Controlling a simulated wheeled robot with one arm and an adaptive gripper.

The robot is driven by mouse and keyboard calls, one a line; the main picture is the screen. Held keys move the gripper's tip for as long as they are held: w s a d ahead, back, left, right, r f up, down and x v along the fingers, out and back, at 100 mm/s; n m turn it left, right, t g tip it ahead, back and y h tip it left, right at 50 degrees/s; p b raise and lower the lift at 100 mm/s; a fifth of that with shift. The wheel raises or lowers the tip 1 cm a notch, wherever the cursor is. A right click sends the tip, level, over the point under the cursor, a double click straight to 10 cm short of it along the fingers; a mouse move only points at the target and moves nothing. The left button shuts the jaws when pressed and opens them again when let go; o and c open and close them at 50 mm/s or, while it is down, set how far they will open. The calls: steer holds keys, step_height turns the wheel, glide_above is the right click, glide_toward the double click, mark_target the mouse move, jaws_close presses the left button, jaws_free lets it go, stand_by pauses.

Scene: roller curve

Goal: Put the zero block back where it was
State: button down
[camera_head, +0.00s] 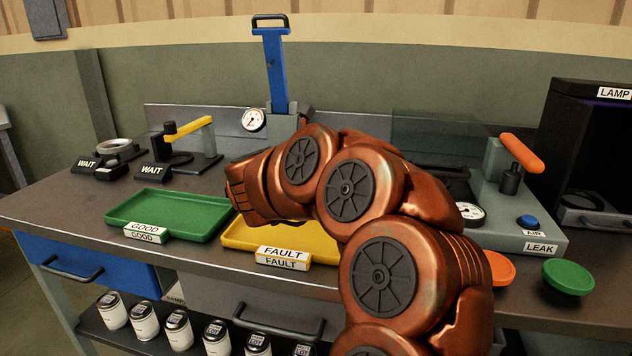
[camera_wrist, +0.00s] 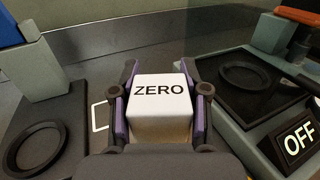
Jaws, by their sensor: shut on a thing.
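The zero block, a white block with "ZERO" in black on it (camera_wrist: 158,112), is in the middle of the wrist view. My gripper (camera_wrist: 158,80) is shut on it, with a purple-padded finger on each side. A white square outline (camera_wrist: 99,116) is marked on the bench, partly hidden behind the left finger. The block is just right of the visible part of the outline. I cannot tell whether the block touches the bench. In the head view my arm hides the gripper and block.
In the wrist view, a dark plate with a ring (camera_wrist: 36,150) is at left, and a ringed device with an OFF sign (camera_wrist: 297,139) is close at right. In the head view, green (camera_head: 205,203) and yellow (camera_head: 237,238) trays lie at the bench front.

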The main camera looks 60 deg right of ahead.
steer(key=w+d+f+p, duration=0.2)
steer(key=w+d+f, duration=0.3)
steer(key=w+d, duration=0.6)
steer(key=shift+d, duration=0.25)
stand_by(0.9)
steer(key=shift+f+b, duration=0.1)
steer(key=shift+b, duration=0.2)
steer(key=c, duration=0.6)
jaws_free()
